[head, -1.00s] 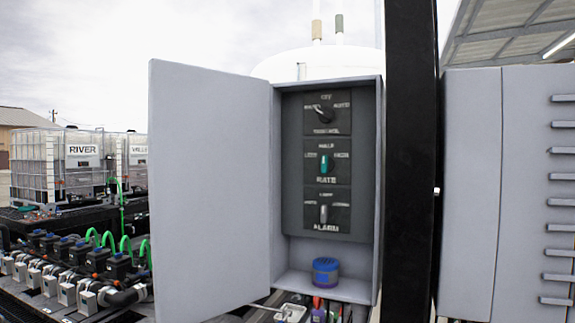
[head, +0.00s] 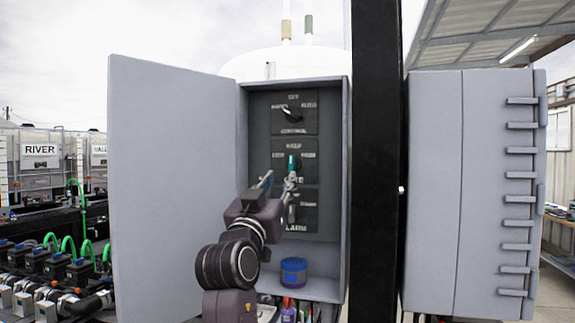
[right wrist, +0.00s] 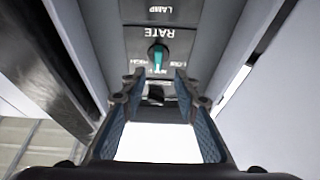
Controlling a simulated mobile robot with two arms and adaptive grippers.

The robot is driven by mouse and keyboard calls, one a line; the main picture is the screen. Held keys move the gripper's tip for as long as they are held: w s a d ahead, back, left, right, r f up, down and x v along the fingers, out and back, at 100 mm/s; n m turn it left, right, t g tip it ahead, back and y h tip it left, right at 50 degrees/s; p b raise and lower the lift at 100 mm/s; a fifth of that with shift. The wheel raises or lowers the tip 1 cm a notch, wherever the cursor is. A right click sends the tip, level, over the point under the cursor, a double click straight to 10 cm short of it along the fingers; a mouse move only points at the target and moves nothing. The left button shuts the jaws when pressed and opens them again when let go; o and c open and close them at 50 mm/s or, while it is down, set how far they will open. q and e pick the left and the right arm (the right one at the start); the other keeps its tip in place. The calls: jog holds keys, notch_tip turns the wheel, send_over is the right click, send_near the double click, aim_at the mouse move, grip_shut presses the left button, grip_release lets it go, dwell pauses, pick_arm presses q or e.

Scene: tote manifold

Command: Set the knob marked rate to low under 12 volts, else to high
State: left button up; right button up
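The rate knob (head: 293,163) is teal and sits on the middle panel inside the open grey cabinet (head: 342,200). Its handle stands about upright, with LOW on its left and HIGH on its right. In the right wrist view the knob (right wrist: 157,55) shows upside down under the RATE lettering, just beyond and between the fingertips. My right gripper (head: 280,180) is open and empty, its fingers spread in front of and slightly below the knob; the wrist view shows the fingers apart (right wrist: 156,84). No contact is visible. My left gripper is out of view. No voltage reading is legible.
A black-handled knob (head: 292,113) is above and the alarm knob (head: 292,212) below, partly hidden by my gripper. The cabinet door (head: 175,190) stands open at left. A blue jar (head: 293,271) sits on the cabinet floor. A black post (head: 375,160) stands close on the right.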

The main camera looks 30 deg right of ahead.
aim_at(291, 162)
jog(key=p+x, duration=0.1)
jog(key=x, duration=0.1)
jog(key=p+x, duration=0.1)
jog(key=x, duration=0.2)
jog(key=p+x, duration=0.2)
jog(key=x, duration=0.1)
jog(key=shift+s+r, duration=0.25)
jog(key=shift+r, duration=0.05)
jog(key=shift+w, duration=0.1)
jog(key=shift+f, duration=0.1)
grip_shut()
